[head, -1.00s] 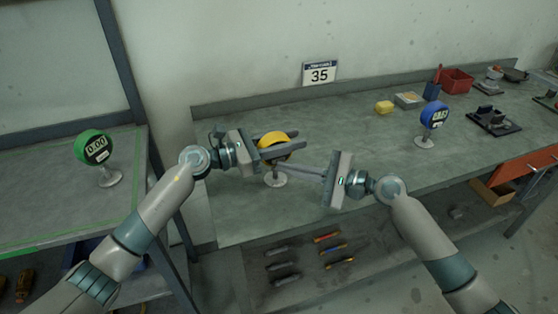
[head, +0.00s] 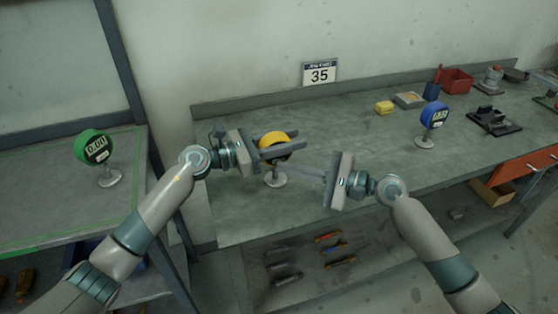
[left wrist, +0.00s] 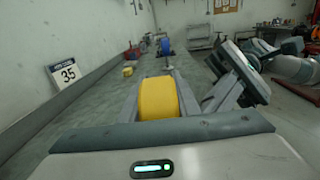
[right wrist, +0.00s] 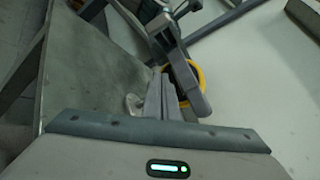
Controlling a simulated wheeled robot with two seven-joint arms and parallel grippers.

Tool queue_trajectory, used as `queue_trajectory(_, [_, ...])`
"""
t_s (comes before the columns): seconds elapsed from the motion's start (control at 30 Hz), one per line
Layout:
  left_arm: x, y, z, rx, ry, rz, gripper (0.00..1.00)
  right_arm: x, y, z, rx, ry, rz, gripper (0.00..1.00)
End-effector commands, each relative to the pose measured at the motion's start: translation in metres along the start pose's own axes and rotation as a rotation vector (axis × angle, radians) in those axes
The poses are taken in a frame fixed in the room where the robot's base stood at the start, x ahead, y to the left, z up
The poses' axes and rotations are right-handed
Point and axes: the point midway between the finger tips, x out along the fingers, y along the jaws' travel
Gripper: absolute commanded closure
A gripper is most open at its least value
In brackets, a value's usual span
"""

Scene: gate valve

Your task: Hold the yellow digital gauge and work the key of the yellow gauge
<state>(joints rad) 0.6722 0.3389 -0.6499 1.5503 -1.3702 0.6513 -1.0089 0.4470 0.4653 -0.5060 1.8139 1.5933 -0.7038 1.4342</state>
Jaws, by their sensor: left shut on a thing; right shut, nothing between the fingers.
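The yellow digital gauge (head: 273,140) stands on a small round foot near the bench's front edge. My left gripper (head: 281,147) is shut on its round body from the left, one finger on each side. The yellow body also shows between the fingers in the left wrist view (left wrist: 158,98). My right gripper (head: 302,170) is shut and empty, its fingertips pointing left at the gauge's front, very close to it. In the right wrist view the yellow rim (right wrist: 198,80) is mostly hidden behind my left gripper's finger. I cannot tell whether the right fingertips touch the key; the gauge's face is hidden.
A blue gauge (head: 433,115) stands farther right on the bench, and a green gauge (head: 93,148) on the left bench. The bench between is clear.

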Motion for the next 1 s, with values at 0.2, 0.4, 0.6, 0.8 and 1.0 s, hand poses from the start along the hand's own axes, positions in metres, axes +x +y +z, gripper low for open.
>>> queue_trajectory(0.2, [0.0, 0.0, 0.0, 0.0, 0.0, 0.0, 1.0, -0.005, 0.004, 0.004, 0.001, 0.0, 0.001, 1.0])
queue_trajectory(0.4, [0.0, 0.0, 0.0, 0.0, 0.0, 0.001, 1.0, -0.006, 0.005, 0.004, 0.001, 0.0, 0.0, 1.0])
queue_trajectory(0.6, [0.0, 0.0, 0.0, 0.0, 0.0, 0.001, 1.0, -0.007, 0.005, 0.005, 0.001, 0.0, 0.0, 1.0])
queue_trajectory(0.8, [0.0, 0.0, 0.0, 0.0, 0.0, 0.001, 1.0, -0.014, 0.011, 0.01, 0.001, 0.001, 0.001, 1.0])
queue_trajectory(1.0, [0.0, 0.0, 0.0, 0.0, 0.0, 0.001, 1.0, -0.026, 0.019, 0.018, 0.0, 0.001, 0.0, 1.0])
